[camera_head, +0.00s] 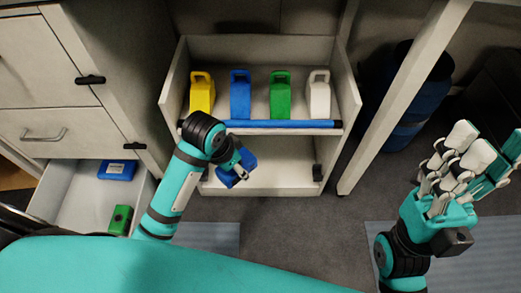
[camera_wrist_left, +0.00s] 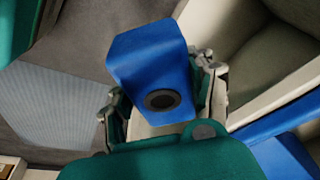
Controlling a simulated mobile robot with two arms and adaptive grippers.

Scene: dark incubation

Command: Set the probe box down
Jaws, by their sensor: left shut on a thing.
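The probe box (camera_head: 240,171) is a blue block with a dark round spot on one face, which shows in the left wrist view (camera_wrist_left: 145,55). My left gripper (camera_head: 232,160) is shut on it, its fingers on either side of the block in the left wrist view (camera_wrist_left: 162,105). In the head view, the box appears in front of the lower shelf (camera_head: 275,178) of a white cart; I cannot tell whether it touches the shelf. My right gripper (camera_head: 475,165) is open and empty at the right, away from the cart.
The cart's upper shelf holds yellow (camera_head: 202,95), blue (camera_head: 240,97), green (camera_head: 280,97) and white (camera_head: 318,95) containers behind a blue front bar (camera_head: 300,124). An open drawer (camera_head: 84,190) at left holds a blue box (camera_head: 117,170) and a green box (camera_head: 120,219). The lower shelf's middle looks clear.

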